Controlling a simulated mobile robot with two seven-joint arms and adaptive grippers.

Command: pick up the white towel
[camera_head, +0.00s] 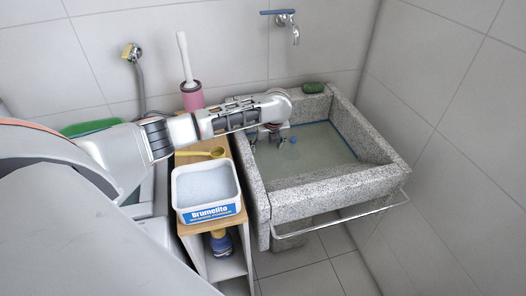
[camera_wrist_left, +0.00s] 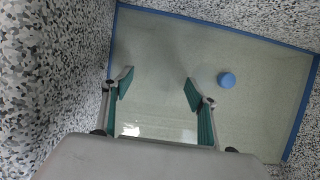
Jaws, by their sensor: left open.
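I see no white towel that I can make out in either view. My left gripper (camera_head: 264,140) is over the left part of the stone sink (camera_head: 340,183), pointing down into the basin. In the left wrist view its two green-padded fingers (camera_wrist_left: 158,88) are spread apart with nothing between the tips. A small bright white patch (camera_wrist_left: 132,130) shows low between the fingers; I cannot tell if it is a reflection or an object. My right gripper is in neither view.
A blue round plug (camera_wrist_left: 227,80) lies on the basin floor; the sink's speckled walls rise around the gripper. A metal rail (camera_head: 340,222) runs along the sink front. A white powder tub (camera_head: 207,190) and yellow scoop (camera_head: 214,152) are on the wooden shelf.

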